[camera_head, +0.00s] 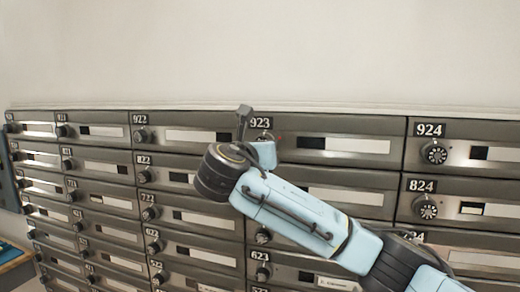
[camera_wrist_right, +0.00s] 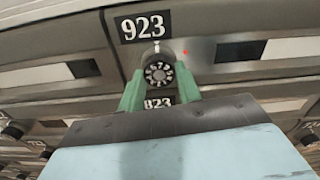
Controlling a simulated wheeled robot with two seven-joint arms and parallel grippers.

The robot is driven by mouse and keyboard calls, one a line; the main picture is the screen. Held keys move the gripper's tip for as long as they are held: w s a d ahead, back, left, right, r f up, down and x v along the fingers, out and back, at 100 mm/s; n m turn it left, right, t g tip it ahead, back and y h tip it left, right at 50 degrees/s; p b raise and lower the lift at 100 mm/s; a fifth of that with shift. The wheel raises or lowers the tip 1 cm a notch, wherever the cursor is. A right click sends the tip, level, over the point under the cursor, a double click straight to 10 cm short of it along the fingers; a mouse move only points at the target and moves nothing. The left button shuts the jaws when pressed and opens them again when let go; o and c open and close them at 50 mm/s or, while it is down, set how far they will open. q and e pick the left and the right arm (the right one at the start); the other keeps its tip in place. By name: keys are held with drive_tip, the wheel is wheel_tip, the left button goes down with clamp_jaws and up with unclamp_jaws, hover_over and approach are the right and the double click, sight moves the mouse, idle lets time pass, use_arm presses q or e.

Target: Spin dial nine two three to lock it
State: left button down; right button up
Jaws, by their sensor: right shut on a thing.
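The mailbox door labelled 923 (camera_head: 345,146) is in the top row of the head view. Its dial (camera_head: 263,137) is mostly hidden behind my right gripper and wrist. In the right wrist view the round black dial (camera_wrist_right: 158,73) with white numerals sits under the 923 plate (camera_wrist_right: 142,28), with a small red light (camera_wrist_right: 185,52) to its right. My right gripper (camera_wrist_right: 160,88) has its green fingers on both sides of the dial, shut on it. My left gripper is not in view.
Neighbouring dials 924 (camera_head: 435,153) and 824 (camera_head: 425,207) are to the right, and 922 (camera_head: 141,135) is to the left. Several more mailbox rows lie below. Plain wall is above the cabinet. A table edge (camera_head: 14,262) shows at the lower left.

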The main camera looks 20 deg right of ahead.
drive_tip(key=shift+a+r+m+b, duration=0.1)
drive_tip(key=shift+m+b, duration=2.1)
drive_tip(key=shift+m, duration=6)
drive_tip(key=shift+r+m+b, duration=0.1)
drive_tip(key=shift+m+b, duration=2.1)
drive_tip(key=shift+m, duration=6)
drive_tip(key=o, duration=1)
